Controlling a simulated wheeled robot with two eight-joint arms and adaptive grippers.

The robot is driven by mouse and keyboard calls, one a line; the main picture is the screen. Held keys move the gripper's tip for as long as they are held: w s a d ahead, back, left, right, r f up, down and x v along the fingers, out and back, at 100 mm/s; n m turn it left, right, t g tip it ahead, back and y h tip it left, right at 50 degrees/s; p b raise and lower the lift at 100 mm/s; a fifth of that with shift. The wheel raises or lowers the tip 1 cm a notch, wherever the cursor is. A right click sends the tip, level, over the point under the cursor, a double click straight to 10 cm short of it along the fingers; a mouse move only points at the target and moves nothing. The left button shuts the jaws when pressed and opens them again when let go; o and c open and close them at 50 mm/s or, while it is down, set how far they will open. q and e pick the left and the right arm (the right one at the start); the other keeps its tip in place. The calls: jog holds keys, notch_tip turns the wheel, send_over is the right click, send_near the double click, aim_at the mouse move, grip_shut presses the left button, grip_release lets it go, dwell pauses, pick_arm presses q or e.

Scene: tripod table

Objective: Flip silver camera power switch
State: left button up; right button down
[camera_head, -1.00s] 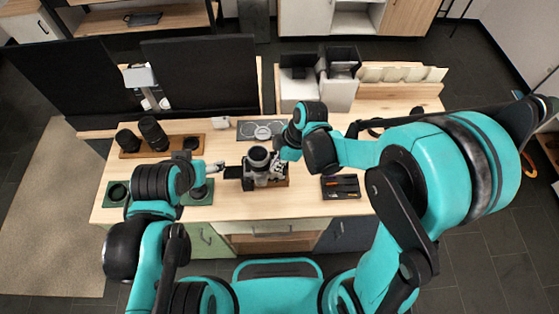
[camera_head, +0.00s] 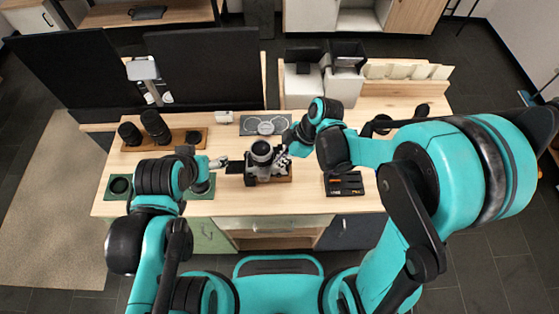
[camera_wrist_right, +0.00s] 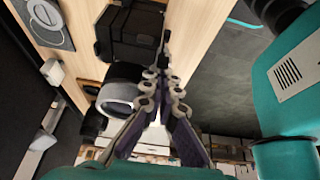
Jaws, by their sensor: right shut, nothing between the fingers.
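The silver camera (camera_head: 262,149) stands near the middle of the wooden table, lens upward, by a small wooden block. My right gripper (camera_head: 282,160) is at the camera's right side, shut and empty. In the right wrist view its fingers (camera_wrist_right: 163,62) meet in a narrow point beside a black body (camera_wrist_right: 130,35) and a silver-ringed lens (camera_wrist_right: 120,88). The power switch cannot be made out. My left gripper (camera_head: 219,163) is just left of the camera, beside a small dark flat part; its jaws are too small to read.
A black tray with tools (camera_head: 344,184) lies to the right. A wooden board (camera_head: 178,142) with black lenses is at the left, near green mats (camera_head: 119,187). A grey mat (camera_head: 264,124) lies behind the camera. Monitors and bins line the back.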

pick_arm(q)
jog(key=shift+f, duration=0.2)
pick_arm(e)
jog(key=shift+d+f, duration=0.1)
pick_arm(q)
notch_tip(320, 180, down, 4)
jog(key=b, duration=0.3)
jog(key=shift+r+b, duration=0.25)
jog(key=shift+b, duration=0.1)
pick_arm(e)
jog(key=y, duration=0.1)
jog(key=d+y, duration=0.1)
jog(key=y, duration=0.1)
jog(key=shift+d, duration=0.25)
pick_arm(q)
jog(key=shift+a, duration=0.1)
pick_arm(e)
jog(key=shift+d, duration=0.75)
jog(key=shift+r, duration=0.2)
